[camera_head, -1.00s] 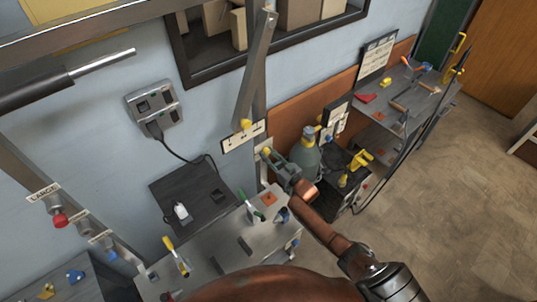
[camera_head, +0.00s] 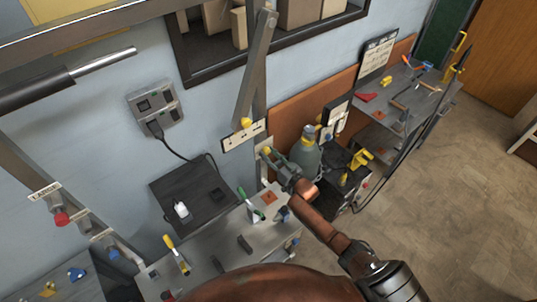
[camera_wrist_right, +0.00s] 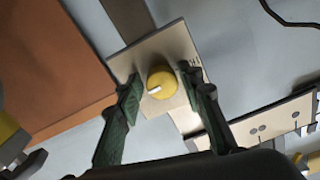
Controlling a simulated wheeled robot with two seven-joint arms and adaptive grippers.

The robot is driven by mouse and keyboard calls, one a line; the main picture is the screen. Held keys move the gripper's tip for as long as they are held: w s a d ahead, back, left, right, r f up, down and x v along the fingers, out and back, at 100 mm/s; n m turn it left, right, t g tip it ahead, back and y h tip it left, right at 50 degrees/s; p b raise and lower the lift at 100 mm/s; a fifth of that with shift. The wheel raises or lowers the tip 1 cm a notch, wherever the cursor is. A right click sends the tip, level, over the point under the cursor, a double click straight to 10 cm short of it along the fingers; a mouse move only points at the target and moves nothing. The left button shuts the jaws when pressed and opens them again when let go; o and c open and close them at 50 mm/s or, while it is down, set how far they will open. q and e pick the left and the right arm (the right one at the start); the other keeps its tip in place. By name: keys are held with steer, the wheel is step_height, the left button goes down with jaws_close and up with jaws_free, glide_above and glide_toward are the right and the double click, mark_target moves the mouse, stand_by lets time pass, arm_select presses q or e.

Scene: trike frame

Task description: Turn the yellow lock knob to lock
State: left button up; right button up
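The yellow lock knob (camera_wrist_right: 161,84) sits on a pale square plate (camera_wrist_right: 132,60) in the right wrist view. A white mark on the knob points left and slightly down. My right gripper (camera_wrist_right: 160,84) has its two green fingers apart, one on each side of the knob. A small gap shows at the left finger; I cannot tell whether the right finger touches. In the head view my right gripper (camera_head: 271,156) reaches to the wall, and the knob (camera_head: 267,150) shows a little at its tips. My left gripper is not in view.
A white plate with holes (camera_head: 243,137) and another yellow knob (camera_head: 246,123) are just left of my gripper. A grey-green bottle (camera_head: 306,155) stands close on its right. A bench with tools (camera_head: 205,250) lies below; open floor (camera_head: 430,210) is at the right.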

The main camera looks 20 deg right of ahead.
steer(key=shift+o, duration=0.9)
steer(key=shift+r, duration=0.1)
steer(key=v, duration=1.2)
